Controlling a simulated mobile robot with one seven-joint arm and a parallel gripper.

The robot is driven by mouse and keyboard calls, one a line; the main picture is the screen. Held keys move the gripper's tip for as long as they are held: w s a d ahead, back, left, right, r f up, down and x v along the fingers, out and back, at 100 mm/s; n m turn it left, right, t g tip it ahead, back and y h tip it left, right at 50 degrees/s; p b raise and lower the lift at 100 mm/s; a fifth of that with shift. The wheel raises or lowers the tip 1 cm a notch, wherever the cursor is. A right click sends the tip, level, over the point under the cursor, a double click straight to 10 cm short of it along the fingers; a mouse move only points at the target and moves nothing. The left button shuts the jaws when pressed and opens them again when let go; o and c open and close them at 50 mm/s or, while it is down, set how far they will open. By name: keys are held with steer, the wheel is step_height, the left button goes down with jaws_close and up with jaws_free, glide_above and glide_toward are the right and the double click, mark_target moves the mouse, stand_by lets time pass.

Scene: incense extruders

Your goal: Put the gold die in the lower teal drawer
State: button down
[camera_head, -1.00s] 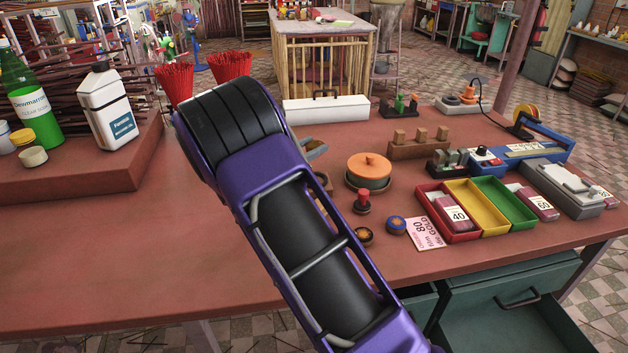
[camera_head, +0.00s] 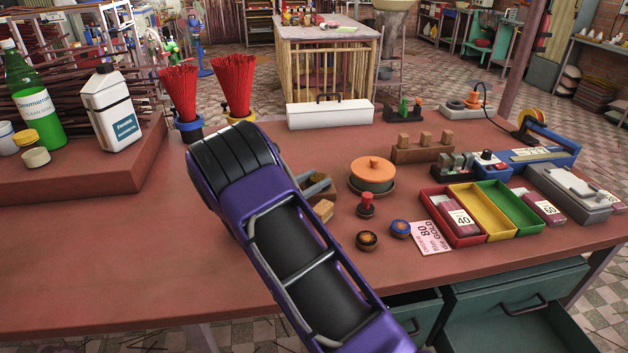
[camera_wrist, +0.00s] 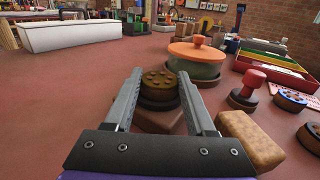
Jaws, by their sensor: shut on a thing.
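A gold-brown round die with small holes in its top (camera_wrist: 160,84) sits between the fingertips of my gripper (camera_wrist: 161,92) in the wrist view. The fingers are shut on its sides. A brown block (camera_wrist: 160,119) shows just below it; I cannot tell whether they touch. In the head view my gripper (camera_head: 318,186) is over the table's middle, and my arm hides the die. Below the table's right front edge, a teal drawer front with a dark handle (camera_head: 515,280) shows, with an open teal drawer space (camera_head: 515,333) beneath it.
A wooden block (camera_head: 323,211), a red-knobbed stamp (camera_head: 366,206), a dark disc (camera_head: 367,240) and a blue disc (camera_head: 400,228) stand right of my gripper. An orange-lidded pot (camera_head: 372,175) is behind them. Coloured trays (camera_head: 484,212) lie farther right. The table's left front is clear.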

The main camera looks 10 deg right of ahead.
mark_target(310, 179)
steer(key=shift+c, duration=1.2)
jaws_free()
steer(key=shift+f, duration=0.1)
steer(key=p+v, duration=0.1)
steer(key=v, duration=1.5)
steer(key=shift+s+a, duration=0.15)
steer(key=shift+a, duration=0.1)
steer(key=shift+o, duration=0.5)
steer(key=shift+s+a, duration=0.15)
steer(key=shift+a, duration=0.05)
steer(key=w+d+r+m+g+h, duration=0.3)
steer(key=w+d+r+m+g, duration=0.3)
steer(key=w+d, duration=0.45)
steer(key=shift+n+g, duration=0.5)
steer(key=shift+g, duration=0.1)
steer(key=f, duration=0.6)
steer(key=shift+s+d, duration=0.25)
steer(key=shift+s, duration=0.15)
steer(key=shift+d+f, duration=0.1)
steer(key=shift+d, duration=0.25)
steer(key=shift+w+d, duration=0.15)
steer(key=shift+d, duration=0.95)
steer(key=shift+w+d, duration=0.15)
steer(key=shift+d, duration=1)
steer(key=shift+w+d, duration=0.2)
steer(key=shift+d, duration=0.9)
